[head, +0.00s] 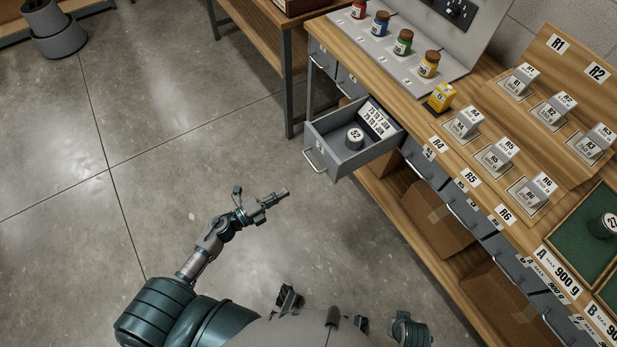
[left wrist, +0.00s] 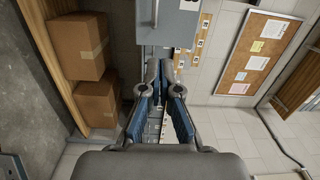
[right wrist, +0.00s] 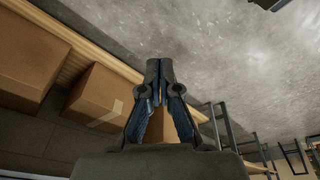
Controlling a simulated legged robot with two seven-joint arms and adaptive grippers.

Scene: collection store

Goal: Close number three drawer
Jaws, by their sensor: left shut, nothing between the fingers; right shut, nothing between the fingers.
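One grey drawer (head: 345,163) stands pulled out of the bench's drawer row in the head view; its front mark is too small to read for sure. It holds a grey cylinder marked 52 (head: 354,137) and a printed label card (head: 377,119). Its front has a bar handle (head: 313,163). My left gripper (head: 284,192) is shut and empty, in front of and below the drawer, apart from it. In the left wrist view a grey drawer front (left wrist: 180,24) with a handle lies beyond the shut fingertips (left wrist: 165,64). My right gripper (right wrist: 159,64) is shut and empty, pointing toward the floor.
The bench top (head: 398,98) carries colored jars, a yellow block (head: 440,97) and several labelled weights. Other drawers in the row look shut. Cardboard boxes (head: 434,217) sit on the shelf below. A second table (head: 270,40) stands behind.

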